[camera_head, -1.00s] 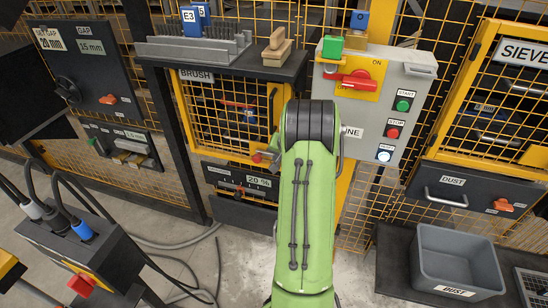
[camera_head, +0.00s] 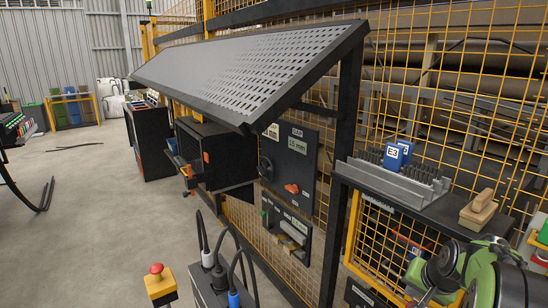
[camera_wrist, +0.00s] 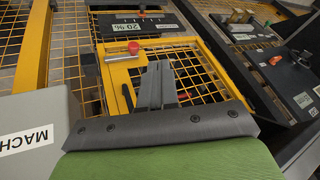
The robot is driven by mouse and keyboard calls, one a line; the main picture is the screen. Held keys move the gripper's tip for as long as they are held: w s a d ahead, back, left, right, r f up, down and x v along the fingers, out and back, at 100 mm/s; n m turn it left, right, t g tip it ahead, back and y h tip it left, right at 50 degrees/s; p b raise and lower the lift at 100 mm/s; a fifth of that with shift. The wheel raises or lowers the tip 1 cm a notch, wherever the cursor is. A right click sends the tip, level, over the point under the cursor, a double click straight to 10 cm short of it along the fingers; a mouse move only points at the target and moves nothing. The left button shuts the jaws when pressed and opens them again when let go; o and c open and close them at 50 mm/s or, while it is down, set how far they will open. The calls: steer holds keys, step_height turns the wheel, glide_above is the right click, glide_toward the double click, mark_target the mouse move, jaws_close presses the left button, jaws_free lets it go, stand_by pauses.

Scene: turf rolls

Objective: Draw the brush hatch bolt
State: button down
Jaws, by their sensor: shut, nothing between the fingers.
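The brush hatch is a yellow-framed mesh door. In the wrist view its frame (camera_wrist: 118,82) fills the middle, seen upside down. A bolt with a red knob (camera_wrist: 133,47) and a grey metal rod (camera_wrist: 119,58) lies at the frame's edge, beside the "20 %" plate. My gripper (camera_wrist: 158,68) shows dark fingers closed together in front of the mesh. It is empty, and in the picture its tips are just below the bolt; contact cannot be told. In the head view only part of the hatch frame (camera_head: 350,235) shows at lower right, partly behind my arm.
A shelf (camera_head: 350,178) with a grey brush rack (camera_head: 395,180) and a wooden block (camera_head: 478,210) stands above the hatch. A sloping perforated panel (camera_head: 250,70) juts out at centre. A black post (camera_head: 345,160) stands nearby. Concrete floor (camera_head: 110,190) is open at left.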

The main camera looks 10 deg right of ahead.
steer(key=s+a+r+n+p, duration=0.3)
steer(key=s+a+r+n, duration=0.1)
steer(key=a+r, duration=0.75)
steer(key=s+a+r+n+p, duration=0.1)
steer(key=s+a+n+p, duration=0.1)
steer(key=s+a, duration=0.5)
steer(key=s+a+r+n+y+p, duration=0.1)
steer(key=s+a+r+n+p, duration=0.1)
steer(key=s+a, duration=0.5)
steer(key=shift+s+r+n+p, duration=0.3)
steer(key=shift+s+n+p, duration=0.05)
steer(key=shift+s+n, duration=0.4)
